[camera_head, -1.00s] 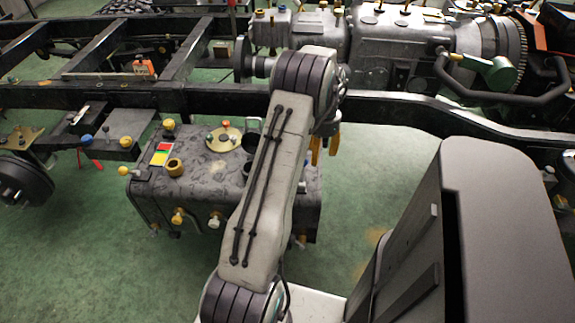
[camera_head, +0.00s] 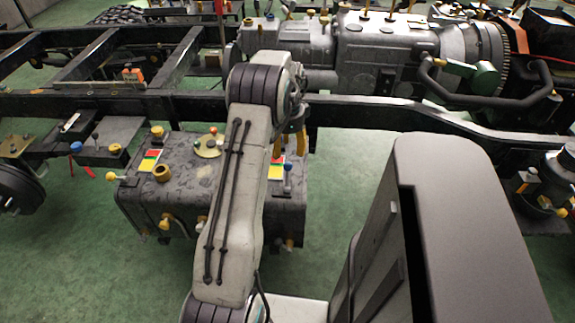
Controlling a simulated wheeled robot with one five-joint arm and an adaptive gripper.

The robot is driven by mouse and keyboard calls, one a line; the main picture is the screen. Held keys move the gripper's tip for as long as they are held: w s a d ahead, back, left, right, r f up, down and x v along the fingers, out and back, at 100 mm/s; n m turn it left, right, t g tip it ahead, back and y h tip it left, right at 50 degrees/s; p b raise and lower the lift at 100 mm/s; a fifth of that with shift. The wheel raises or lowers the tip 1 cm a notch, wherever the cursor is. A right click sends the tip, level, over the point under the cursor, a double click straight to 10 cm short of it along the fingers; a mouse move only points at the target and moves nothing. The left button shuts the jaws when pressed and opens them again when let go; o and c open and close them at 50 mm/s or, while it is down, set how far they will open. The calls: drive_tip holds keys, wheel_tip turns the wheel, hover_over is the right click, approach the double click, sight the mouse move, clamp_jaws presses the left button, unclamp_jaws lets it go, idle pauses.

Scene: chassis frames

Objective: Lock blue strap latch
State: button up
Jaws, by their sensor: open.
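A small blue-topped part (camera_head: 287,168) stands at the right end of the dark grey tank (camera_head: 135,200), just below my gripper. I cannot tell whether it is the blue strap latch or whether it is locked. A second blue knob (camera_head: 76,147) with a red piece under it is at the left, by a bracket on the frame rail. My gripper (camera_head: 290,144) shows two yellow fingers, open and pointing down, above the tank's right back edge. It appears empty and apart from the blue-topped part. My arm hides the middle of the tank.
A black chassis rail (camera_head: 400,115) runs across behind the tank. A grey gearbox (camera_head: 385,55) sits beyond it. Yellow-topped fittings (camera_head: 162,173) stick out of the tank. Red, yellow and green labels (camera_head: 276,167) lie on its top. Green floor (camera_head: 345,165) is clear right of the tank.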

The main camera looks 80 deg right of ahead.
sight(288, 163)
drive_tip(key=shift+f+m, duration=0.3)
drive_tip(key=shift+f, duration=3.4)
clamp_jaws()
